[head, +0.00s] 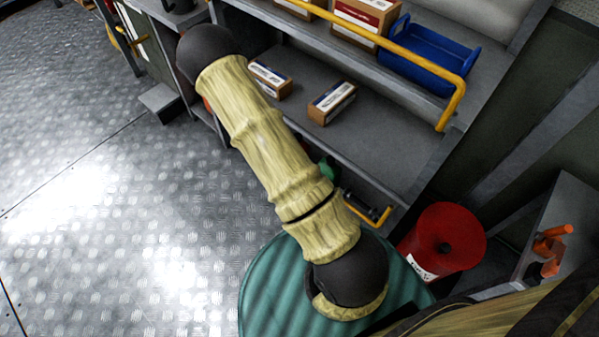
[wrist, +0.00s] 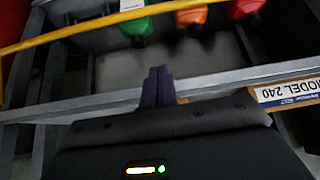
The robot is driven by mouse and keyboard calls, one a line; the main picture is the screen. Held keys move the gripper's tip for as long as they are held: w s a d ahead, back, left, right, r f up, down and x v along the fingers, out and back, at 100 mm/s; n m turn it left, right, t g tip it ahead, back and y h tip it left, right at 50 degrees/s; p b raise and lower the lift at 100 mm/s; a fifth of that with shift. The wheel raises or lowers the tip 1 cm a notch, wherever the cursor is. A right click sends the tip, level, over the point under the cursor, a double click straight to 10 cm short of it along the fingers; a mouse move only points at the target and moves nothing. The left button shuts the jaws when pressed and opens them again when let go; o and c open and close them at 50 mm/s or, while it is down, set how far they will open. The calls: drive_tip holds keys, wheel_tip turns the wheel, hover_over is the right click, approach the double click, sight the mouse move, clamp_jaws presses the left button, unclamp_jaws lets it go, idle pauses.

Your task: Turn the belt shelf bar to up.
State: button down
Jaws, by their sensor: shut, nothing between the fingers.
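A yellow bar (head: 400,50) runs across the front of the upper shelf in the head view, with its bent end at the right. A second yellow bar (head: 378,214) shows lower down, mostly hidden behind my arm. I cannot tell by label which is the belt shelf bar. In the wrist view a yellow bar (wrist: 75,29) crosses the upper left at a slant. My gripper (wrist: 157,88) is shut and empty, with its dark fingertips in front of a grey shelf edge, apart from that bar. The head view does not show the gripper.
Small cartons (head: 333,102) lie on the middle shelf (head: 375,140). A blue bin (head: 428,55) and boxes stand above. A red drum (head: 443,240) is at the lower right. Open floor lies left.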

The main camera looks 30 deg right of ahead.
drive_tip(key=f, duration=0.1)
drive_tip(key=d+f, duration=0.1)
drive_tip(key=f+h, duration=0.1)
drive_tip(key=shift+s+d+f+m+b, duration=0.15)
drive_tip(key=shift+d+f+m+b, duration=0.05)
drive_tip(key=shift+d+m+b, duration=0.1)
drive_tip(key=f+b, duration=0.1)
drive_tip(key=f, duration=0.2)
drive_tip(key=d+f+b, duration=0.1)
drive_tip(key=f+b, duration=0.1)
drive_tip(key=f, duration=0.1)
drive_tip(key=d+f+b, duration=0.1)
drive_tip(key=f+b, duration=0.1)
drive_tip(key=f, duration=0.1)
drive_tip(key=shift+w+f, duration=0.1)
drive_tip(key=shift+w, duration=0.25)
drive_tip(key=shift+d, duration=0.1)
